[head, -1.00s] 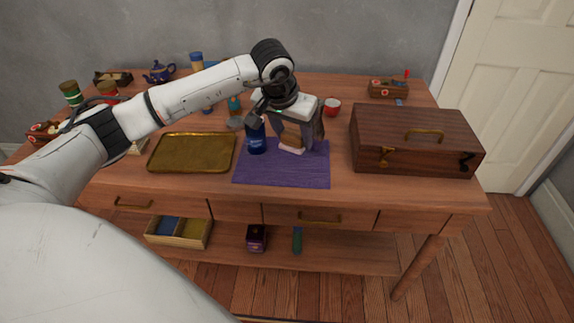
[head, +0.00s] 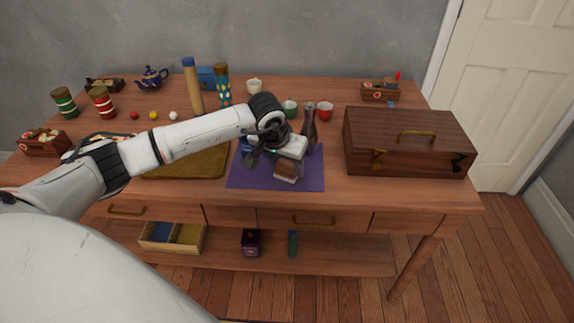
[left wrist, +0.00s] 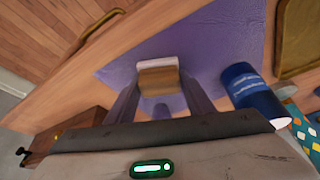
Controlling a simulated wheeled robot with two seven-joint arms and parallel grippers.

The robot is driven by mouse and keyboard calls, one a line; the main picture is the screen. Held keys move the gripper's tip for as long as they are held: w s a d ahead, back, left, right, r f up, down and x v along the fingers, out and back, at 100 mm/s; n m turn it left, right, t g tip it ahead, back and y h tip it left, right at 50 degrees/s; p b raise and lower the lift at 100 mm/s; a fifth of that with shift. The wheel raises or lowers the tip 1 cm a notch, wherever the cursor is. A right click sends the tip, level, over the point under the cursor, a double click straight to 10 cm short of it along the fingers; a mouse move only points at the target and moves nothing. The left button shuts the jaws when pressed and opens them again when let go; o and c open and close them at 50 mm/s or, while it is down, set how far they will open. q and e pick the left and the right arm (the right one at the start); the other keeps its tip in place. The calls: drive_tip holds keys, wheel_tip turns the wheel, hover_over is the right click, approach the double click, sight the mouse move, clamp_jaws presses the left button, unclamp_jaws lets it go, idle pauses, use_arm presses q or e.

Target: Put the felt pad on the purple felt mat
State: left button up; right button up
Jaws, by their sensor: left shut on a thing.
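The felt pad (head: 286,179), a brown block with a white face, is between the fingers of my left gripper (head: 287,168). In the left wrist view the pad (left wrist: 158,76) is pinched between the two fingers (left wrist: 158,98). The purple felt mat (head: 308,178) lies at the front of the table, below the gripper, and also shows in the left wrist view (left wrist: 215,50). The pad is over the mat; I cannot tell whether it touches it. My right gripper is not in view.
A blue can (left wrist: 252,92) stands on the mat beside the gripper, mostly hidden in the head view. A dark vase (head: 309,130) stands behind the gripper. A gold tray (head: 190,165) is left of the mat, a wooden chest (head: 408,145) right of it.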

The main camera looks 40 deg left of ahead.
use_arm(q)
drive_tip(key=o, duration=1)
